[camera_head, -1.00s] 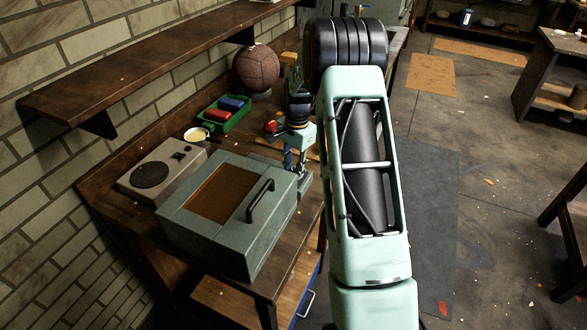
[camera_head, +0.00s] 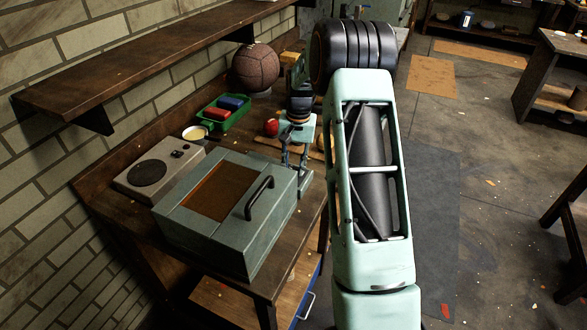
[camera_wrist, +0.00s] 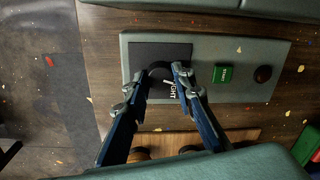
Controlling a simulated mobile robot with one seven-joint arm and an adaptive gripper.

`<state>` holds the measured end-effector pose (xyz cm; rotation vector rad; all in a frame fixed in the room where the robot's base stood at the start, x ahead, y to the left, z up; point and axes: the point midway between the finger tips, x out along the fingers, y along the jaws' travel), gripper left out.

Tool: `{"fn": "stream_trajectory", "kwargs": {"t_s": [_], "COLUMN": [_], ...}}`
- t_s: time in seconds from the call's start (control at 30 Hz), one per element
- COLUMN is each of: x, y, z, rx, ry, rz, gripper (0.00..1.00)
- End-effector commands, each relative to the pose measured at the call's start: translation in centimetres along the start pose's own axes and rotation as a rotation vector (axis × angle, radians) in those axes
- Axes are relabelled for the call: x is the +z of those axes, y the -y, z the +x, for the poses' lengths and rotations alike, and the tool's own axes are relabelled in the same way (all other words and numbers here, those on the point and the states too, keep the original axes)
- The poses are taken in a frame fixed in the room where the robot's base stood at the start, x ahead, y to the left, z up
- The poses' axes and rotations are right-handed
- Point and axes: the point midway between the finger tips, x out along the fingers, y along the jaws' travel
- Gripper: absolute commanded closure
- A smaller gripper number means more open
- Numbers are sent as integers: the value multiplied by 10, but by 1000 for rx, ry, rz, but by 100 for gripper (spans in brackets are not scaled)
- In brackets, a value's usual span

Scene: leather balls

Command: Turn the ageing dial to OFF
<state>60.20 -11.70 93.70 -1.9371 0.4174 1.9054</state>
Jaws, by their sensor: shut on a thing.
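The dial (camera_wrist: 160,71) is a dark round knob on a black plate (camera_wrist: 147,54) of a grey-green control panel (camera_wrist: 236,43) in the wrist view. My gripper (camera_wrist: 164,74) is shut on it, one fingertip on either side. White lettering on the plate is partly covered; only "GHT" reads, and the dial's setting is not clear. A green button (camera_wrist: 222,74) and a dark brown round part (camera_wrist: 263,74) sit right of the dial. In the head view, my gripper (camera_head: 293,163) is beside the grey cabinet (camera_head: 222,236), and the dial is hidden.
The cabinet has an amber window and black handle (camera_head: 259,197). A grey hotplate-like unit (camera_head: 160,168), a green tray (camera_head: 225,118), a red ball (camera_head: 272,127) and a brown leather ball (camera_head: 255,68) share the bench. A shelf (camera_head: 130,62) overhangs the left side.

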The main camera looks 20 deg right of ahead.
Motion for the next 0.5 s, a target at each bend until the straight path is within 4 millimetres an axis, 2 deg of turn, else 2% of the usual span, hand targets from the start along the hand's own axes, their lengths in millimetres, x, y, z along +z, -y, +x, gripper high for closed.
{"fn": "stream_trajectory", "kwargs": {"t_s": [0.2,0.5], "x": [-1,-1], "y": [0,0], "z": [0,0], "rx": [-1,-1], "ry": [9,17], "rz": [-152,-276], "gripper": [100,100]}}
